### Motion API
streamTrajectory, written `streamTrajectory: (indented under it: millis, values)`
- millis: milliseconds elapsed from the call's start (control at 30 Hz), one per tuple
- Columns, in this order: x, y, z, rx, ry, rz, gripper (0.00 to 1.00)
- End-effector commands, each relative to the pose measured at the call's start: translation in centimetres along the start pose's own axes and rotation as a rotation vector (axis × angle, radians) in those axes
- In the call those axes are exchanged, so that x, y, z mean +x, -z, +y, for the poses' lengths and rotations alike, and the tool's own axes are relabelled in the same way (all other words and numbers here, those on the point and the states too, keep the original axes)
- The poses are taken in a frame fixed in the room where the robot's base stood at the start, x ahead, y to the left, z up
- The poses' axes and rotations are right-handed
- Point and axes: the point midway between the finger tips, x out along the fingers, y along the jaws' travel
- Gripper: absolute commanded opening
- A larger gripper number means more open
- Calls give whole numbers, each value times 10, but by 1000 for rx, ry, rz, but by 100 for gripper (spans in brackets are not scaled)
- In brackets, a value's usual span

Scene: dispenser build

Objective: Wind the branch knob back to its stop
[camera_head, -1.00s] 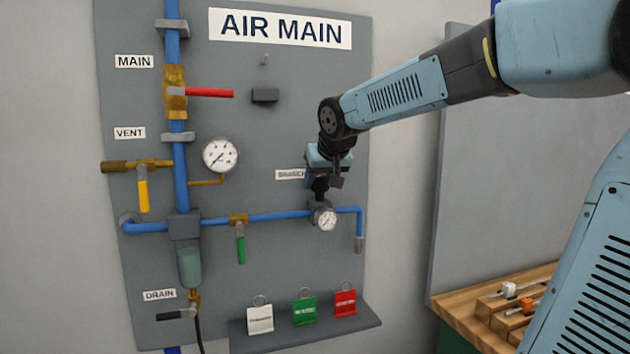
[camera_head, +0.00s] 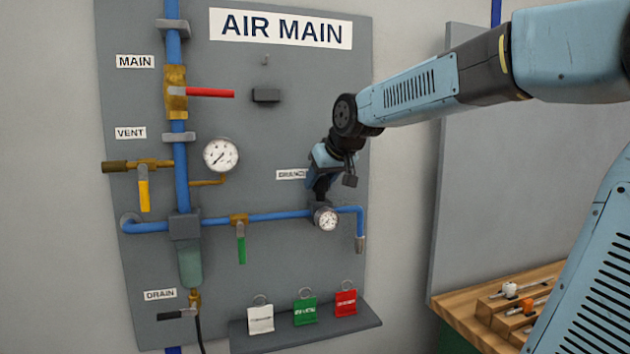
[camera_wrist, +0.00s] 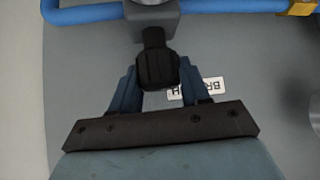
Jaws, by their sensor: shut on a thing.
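The branch knob is a black ribbed knob (camera_wrist: 157,62) on top of the branch regulator (camera_head: 325,217), which has a small round dial on its front. My gripper (camera_wrist: 156,82) is shut on the knob, with one finger on each side of it in the wrist view. In the head view my gripper (camera_head: 321,188) comes down on the knob from above and mostly hides it. The BRANCH label (camera_head: 291,174) is just left of my gripper, partly covered. The blue branch pipe (camera_head: 280,215) runs into the regulator from the left.
The green-handled valve (camera_head: 240,240) is on the pipe to the left. A larger gauge (camera_head: 221,155), the red main handle (camera_head: 208,93) and yellow vent handle (camera_head: 143,195) are further left. Several tags hang above a ledge (camera_head: 310,335). A wooden bench (camera_head: 460,300) stands at right.

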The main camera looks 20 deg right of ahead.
Motion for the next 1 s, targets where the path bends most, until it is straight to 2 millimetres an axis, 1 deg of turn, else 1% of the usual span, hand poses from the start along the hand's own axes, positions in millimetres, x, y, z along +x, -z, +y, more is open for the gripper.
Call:
streamTrajectory:
  millis: [33,567,1000]
  values:
    - [-2,5,-1,-12,13,12,15]
    - [-2,5,0,-162,161,13,16]
    - [-2,5,0,-314,313,12,16]
